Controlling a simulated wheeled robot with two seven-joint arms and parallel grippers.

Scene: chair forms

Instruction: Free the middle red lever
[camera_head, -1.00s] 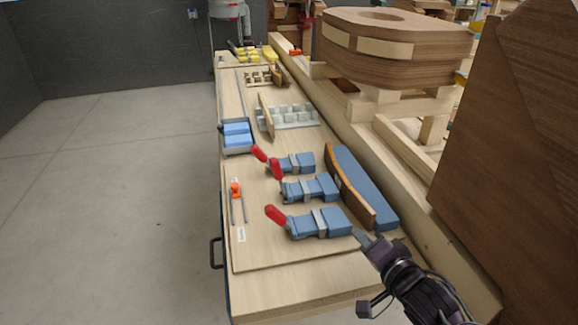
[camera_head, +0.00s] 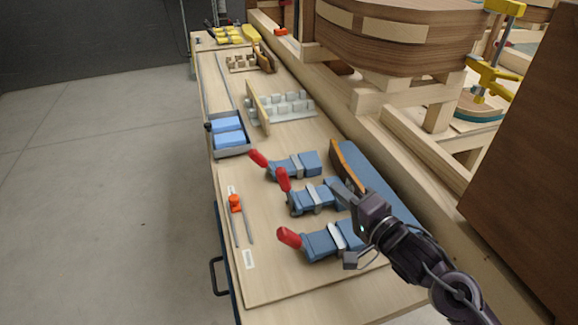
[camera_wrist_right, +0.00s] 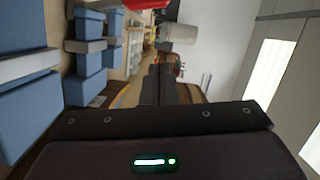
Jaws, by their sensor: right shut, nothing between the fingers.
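Three blue toggle clamps with red levers sit in a row on the wooden board. The middle red lever (camera_head: 283,180) sticks up and to the left from the middle clamp (camera_head: 313,197). The far red lever (camera_head: 258,158) and near red lever (camera_head: 289,238) point the same way. My right gripper (camera_head: 341,189) is shut and empty, over the right end of the middle clamp, well away from its lever. Its dark fingers (camera_wrist_right: 158,86) also show in the right wrist view, with blue clamp bodies (camera_wrist_right: 88,60) to their left. My left gripper is not in view.
A curved wood form with a blue side (camera_head: 372,178) runs right of the clamps. A white block rack (camera_head: 290,107) stands behind. A large laminated chair form (camera_head: 400,35) overhangs the back right.

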